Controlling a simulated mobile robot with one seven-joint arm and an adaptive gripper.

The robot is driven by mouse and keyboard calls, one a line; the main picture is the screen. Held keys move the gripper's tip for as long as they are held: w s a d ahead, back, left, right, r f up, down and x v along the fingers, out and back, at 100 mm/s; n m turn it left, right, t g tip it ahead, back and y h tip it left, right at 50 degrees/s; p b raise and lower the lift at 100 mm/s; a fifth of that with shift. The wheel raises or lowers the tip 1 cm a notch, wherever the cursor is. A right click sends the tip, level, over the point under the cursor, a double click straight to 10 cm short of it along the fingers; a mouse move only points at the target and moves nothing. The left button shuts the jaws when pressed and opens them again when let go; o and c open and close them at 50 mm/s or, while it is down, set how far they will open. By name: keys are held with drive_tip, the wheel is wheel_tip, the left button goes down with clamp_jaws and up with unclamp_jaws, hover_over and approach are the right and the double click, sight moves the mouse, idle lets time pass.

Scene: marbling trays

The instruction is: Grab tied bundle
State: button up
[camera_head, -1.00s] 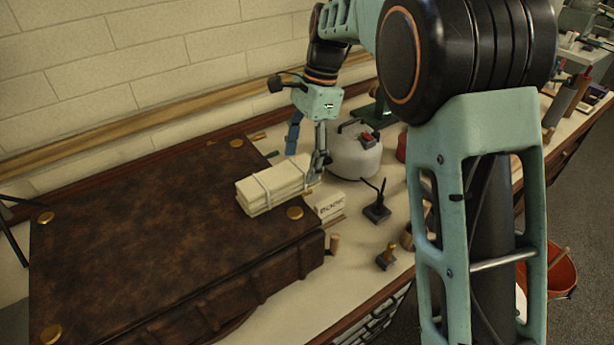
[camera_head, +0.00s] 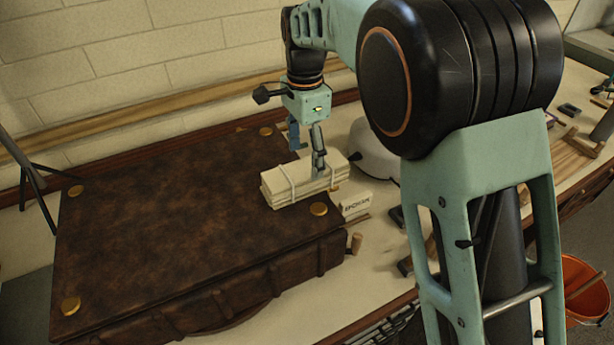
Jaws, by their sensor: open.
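The tied bundle (camera_head: 287,184) is a stack of cream sheets or slats bound with pale ties. It lies flat on the right end of a large brown leather-bound case or book (camera_head: 165,215). My gripper (camera_head: 306,160) points down at the bundle's right half, its fingers apart and nothing held. The nearer finger overlaps the bundle's top in the picture, and the bluish farther finger shows behind its back edge. I cannot tell whether either finger touches it. My arm comes in from the right.
A small white lettered box (camera_head: 357,205) sits just right of the bundle. A pale rounded vessel (camera_head: 374,155) stands behind it, partly hidden by my arm. A wooden peg (camera_head: 356,243) stands by the case. An orange bucket (camera_head: 583,290) is at lower right.

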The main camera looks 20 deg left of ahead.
sight(306, 168)
wheel_tip(306, 168, down, 5)
drive_tip(key=shift+d, duration=0.15)
drive_tip(key=shift+c, duration=0.6)
drive_tip(key=c, duration=1.5)
